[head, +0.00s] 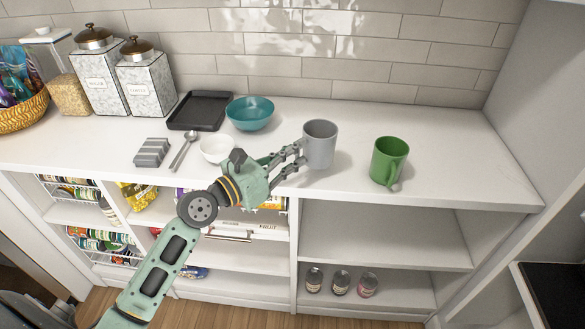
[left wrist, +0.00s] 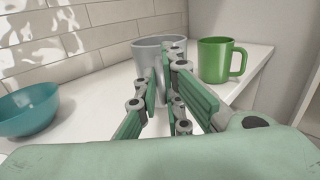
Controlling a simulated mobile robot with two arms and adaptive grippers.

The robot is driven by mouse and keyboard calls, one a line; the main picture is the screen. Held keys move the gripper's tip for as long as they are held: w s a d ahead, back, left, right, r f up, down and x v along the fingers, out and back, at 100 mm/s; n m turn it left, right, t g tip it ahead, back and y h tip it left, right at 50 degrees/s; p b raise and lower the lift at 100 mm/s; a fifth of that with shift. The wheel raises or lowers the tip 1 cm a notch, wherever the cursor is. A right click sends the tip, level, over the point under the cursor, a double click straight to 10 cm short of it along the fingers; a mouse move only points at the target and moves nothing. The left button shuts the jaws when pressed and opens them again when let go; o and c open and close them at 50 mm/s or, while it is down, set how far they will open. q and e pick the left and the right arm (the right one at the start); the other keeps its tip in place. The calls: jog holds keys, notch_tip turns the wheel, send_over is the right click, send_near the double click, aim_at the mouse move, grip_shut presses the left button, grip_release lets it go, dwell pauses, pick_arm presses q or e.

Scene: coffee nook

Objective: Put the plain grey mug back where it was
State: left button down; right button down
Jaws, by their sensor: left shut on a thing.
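The plain grey mug (head: 321,146) stands upright on or just above the white counter, right of the middle in the head view. My left gripper (head: 297,153) reaches it from the left and is shut on it. In the left wrist view the grey mug (left wrist: 150,62) is beyond the fingers (left wrist: 160,95), which partly cover it. Whether its base touches the counter is hard to tell. My right gripper is not in view.
A green mug (head: 388,161) stands to the right of the grey mug. A teal bowl (head: 250,114), white bowl (head: 216,150), black tray (head: 200,110), spoon (head: 184,149) and grey striped block (head: 152,152) are to the left. Canisters (head: 146,74) stand at the back left. The counter's right end is clear.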

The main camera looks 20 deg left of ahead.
pick_arm(q)
notch_tip(320, 180, down, 3)
jog(key=shift+f+b, duration=0.2)
jog(key=shift+b, duration=0.3)
jog(key=c, duration=1.9)
grip_release()
jog(key=b+v, duration=0.3)
jog(key=v, duration=0.9)
